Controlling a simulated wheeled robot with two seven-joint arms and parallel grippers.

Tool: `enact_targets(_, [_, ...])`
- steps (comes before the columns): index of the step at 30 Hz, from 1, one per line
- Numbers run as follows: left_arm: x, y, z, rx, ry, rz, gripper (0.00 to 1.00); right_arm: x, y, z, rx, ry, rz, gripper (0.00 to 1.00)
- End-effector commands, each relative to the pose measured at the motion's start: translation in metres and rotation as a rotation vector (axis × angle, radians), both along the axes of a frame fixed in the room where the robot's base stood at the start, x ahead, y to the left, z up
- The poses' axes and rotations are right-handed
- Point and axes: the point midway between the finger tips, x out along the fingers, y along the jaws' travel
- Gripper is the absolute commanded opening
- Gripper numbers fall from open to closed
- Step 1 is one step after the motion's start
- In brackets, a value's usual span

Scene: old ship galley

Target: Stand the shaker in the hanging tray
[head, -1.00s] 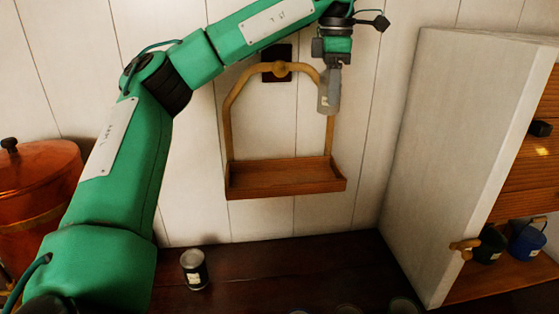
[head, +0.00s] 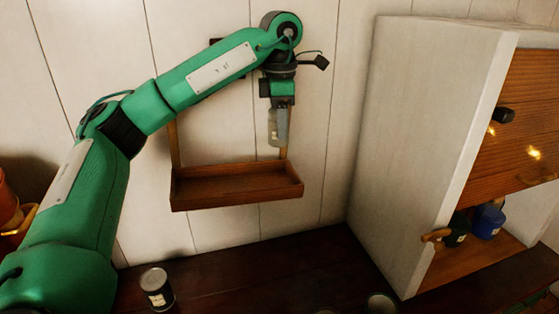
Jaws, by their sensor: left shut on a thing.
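The hanging tray (head: 238,196) is a shallow wooden box hung against the white plank wall, left of centre in the head view. My arm hides most of its hanger. My left gripper (head: 277,106) points down above the right end of the tray. It is shut on the shaker (head: 275,130), a grey, upright container with a pale label. In the picture the shaker's bottom is a little above the tray's back rim, so it appears clear of the tray floor. My right gripper is not in view.
A dark labelled tin (head: 157,290) stands on the dark wooden counter (head: 240,275) below. A white cabinet (head: 415,130) stands at the right, with a green container (head: 457,230) and a blue container (head: 488,220) on its shelf. Part of a copper pot (head: 8,205) shows at the left edge.

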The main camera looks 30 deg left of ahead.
Motion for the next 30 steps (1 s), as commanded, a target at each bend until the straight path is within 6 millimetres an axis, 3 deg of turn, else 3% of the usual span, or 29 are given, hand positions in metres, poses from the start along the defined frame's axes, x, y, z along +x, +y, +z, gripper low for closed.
enact_targets(6, [-0.001, 0.001, -0.036, 0.000, 0.003, 0.002, 0.17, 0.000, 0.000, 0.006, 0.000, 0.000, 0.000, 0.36])
enact_targets(14, [0.000, 0.000, -0.060, 0.000, 0.001, 0.002, 0.17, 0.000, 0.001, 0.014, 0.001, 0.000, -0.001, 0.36])
enact_targets(21, [-0.001, 0.000, -0.093, 0.000, 0.001, 0.001, 0.17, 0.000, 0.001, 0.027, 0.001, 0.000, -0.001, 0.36])
enact_targets(30, [0.000, 0.000, -0.099, -0.001, -0.001, 0.001, 0.17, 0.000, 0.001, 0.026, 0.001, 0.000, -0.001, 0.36])
